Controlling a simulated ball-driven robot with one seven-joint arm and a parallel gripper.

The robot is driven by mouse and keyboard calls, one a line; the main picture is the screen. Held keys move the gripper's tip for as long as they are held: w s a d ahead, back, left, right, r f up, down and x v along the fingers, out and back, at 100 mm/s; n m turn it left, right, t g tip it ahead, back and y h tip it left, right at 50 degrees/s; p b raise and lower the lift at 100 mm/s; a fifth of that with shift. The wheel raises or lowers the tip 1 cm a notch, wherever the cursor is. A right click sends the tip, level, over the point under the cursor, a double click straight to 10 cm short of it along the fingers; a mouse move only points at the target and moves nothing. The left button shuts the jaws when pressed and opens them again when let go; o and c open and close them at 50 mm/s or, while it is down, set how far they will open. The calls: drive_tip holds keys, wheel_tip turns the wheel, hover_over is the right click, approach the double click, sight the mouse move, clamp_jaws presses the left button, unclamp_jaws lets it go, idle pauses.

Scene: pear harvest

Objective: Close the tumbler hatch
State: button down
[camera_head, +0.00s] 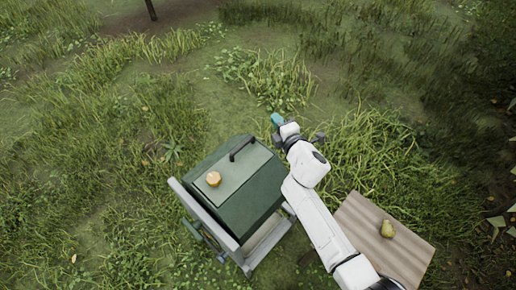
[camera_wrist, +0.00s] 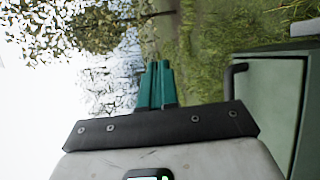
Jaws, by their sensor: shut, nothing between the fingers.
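The tumbler (camera_head: 257,212) is a dark green box on a grey frame, left of my arm. Its hatch (camera_head: 236,172) is a lighter green panel that looks flat against the tumbler's top; I cannot tell if a small gap is left. The hatch (camera_wrist: 268,95) and handle (camera_wrist: 235,78) also show at the right of the wrist view. My gripper (camera_head: 277,120) is beyond the tumbler's far right corner, apart from the handle. Its teal fingers (camera_wrist: 160,66) are together and empty.
A wooden board (camera_head: 405,248) with one green pear (camera_head: 387,229) lies to the right of my arm. A crank wheel (camera_head: 196,232) is on the tumbler's left side. Grass surrounds everything, and a tree trunk (camera_head: 151,10) stands at the back. The ground beyond my gripper is free.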

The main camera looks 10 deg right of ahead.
drive_tip(key=s+d+f+m+g+h+b, duration=0.2)
drive_tip(key=s+d+f+m+h+b, duration=0.15)
drive_tip(key=d, duration=0.55)
drive_tip(key=s+a+r+n+g+y+b, duration=0.1)
drive_tip(key=s+a+n+g+y+b, duration=0.25)
drive_tip(key=s+a+n+y, duration=0.5)
drive_tip(key=shift+m, duration=0.5)
drive_tip(key=p+x, duration=0.3)
drive_tip(key=x, duration=1)
drive_tip(key=shift+w+r, duration=0.15)
